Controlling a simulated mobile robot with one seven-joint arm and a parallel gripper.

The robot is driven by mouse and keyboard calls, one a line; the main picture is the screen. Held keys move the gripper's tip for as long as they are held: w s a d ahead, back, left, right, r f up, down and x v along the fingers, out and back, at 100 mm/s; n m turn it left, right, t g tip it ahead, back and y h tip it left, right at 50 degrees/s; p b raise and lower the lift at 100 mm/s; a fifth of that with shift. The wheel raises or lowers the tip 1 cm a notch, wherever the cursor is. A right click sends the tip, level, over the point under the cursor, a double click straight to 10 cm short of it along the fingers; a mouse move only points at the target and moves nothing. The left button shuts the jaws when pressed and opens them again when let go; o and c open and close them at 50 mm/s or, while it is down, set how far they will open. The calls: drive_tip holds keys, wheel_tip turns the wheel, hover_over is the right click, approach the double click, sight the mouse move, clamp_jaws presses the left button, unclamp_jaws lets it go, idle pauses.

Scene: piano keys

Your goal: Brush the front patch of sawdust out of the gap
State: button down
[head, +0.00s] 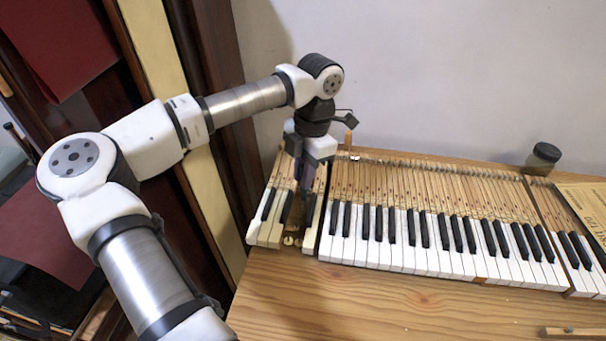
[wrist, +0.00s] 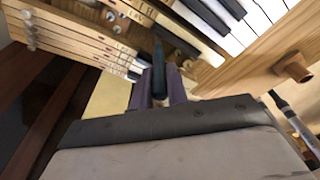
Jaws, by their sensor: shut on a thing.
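The gap (head: 296,231) is a dark slot in the keyboard near its left end, with keys on both sides. Small pale bits (head: 292,241) show at its front end; I cannot tell whether they are sawdust or fittings. My gripper (head: 307,188) points down over the gap. In the wrist view, my gripper (wrist: 160,92) is shut on a dark slim tool (wrist: 158,62), seemingly the brush, which points toward the gap (wrist: 176,38). Its bristles cannot be made out, and I cannot tell whether it touches the bottom. The back of the gap is hidden by my gripper.
White and black keys (head: 420,240) run to the right, with several loose-looking keys (head: 268,218) left of the gap. A dark-lidded jar (head: 541,158) stands at the back right. The wooden table (head: 380,305) is clear in front, apart from a wooden strip (head: 572,332).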

drive_tip(key=shift+w+d, duration=0.15)
drive_tip(key=shift+w, duration=0.75)
drive_tip(key=shift+w+d+f, duration=0.1)
drive_tip(key=shift+w+d, duration=0.05)
drive_tip(key=shift+w, duration=0.7)
drive_tip(key=shift+s, duration=0.1)
